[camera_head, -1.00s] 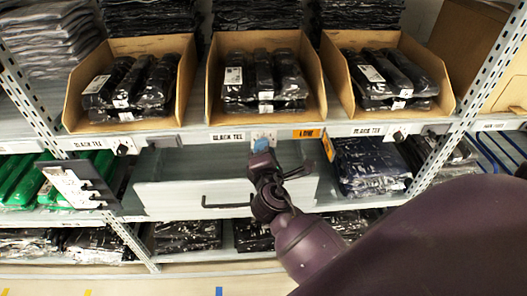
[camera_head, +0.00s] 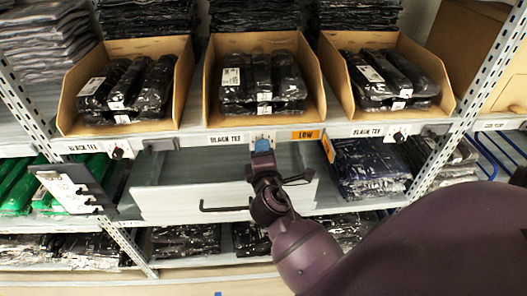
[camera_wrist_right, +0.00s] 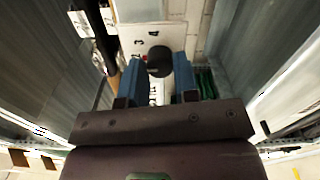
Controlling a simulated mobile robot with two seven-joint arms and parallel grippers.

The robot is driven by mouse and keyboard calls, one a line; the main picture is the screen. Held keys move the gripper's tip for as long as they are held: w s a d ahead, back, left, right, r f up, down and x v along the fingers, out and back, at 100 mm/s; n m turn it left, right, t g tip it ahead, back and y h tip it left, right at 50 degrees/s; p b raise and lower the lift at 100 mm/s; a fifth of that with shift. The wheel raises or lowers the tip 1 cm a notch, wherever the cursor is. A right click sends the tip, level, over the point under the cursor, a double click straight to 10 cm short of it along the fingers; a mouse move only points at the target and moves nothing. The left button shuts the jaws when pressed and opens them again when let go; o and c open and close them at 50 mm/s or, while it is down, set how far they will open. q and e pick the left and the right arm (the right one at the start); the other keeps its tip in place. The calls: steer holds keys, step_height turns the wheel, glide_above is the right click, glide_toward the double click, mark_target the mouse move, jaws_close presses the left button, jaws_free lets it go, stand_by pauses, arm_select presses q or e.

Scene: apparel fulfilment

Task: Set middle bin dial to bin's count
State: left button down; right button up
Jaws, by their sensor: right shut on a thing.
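The middle bin (camera_head: 212,112) is an open cardboard box holding several black plastic-wrapped packs (camera_head: 265,78). Its dial plate (camera_head: 263,133) is on the shelf edge below it, between a BLACK TEE label and an orange LOW label. My right gripper (camera_head: 262,146) is at this plate and hides the knob in the head view. In the right wrist view the black dial knob (camera_wrist_right: 158,62) sits between the blue fingertips of the right gripper (camera_wrist_right: 160,70), which is shut on it. Numbers and a small red mark show on the white dial plate (camera_wrist_right: 150,38). My left gripper is not in view.
Similar bins stand left (camera_head: 66,110) and right (camera_head: 446,98), with dials (camera_head: 118,152) and (camera_head: 399,136) below. A pale drawer front with a dark handle (camera_head: 222,209) is under the middle dial. A dark holder with a white card (camera_head: 62,187) juts out at left.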

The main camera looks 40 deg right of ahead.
steer(key=o, duration=0.9)
steer(key=shift+b+v, duration=0.6)
steer(key=shift+v, duration=4.8)
steer(key=shift+a, duration=0.1)
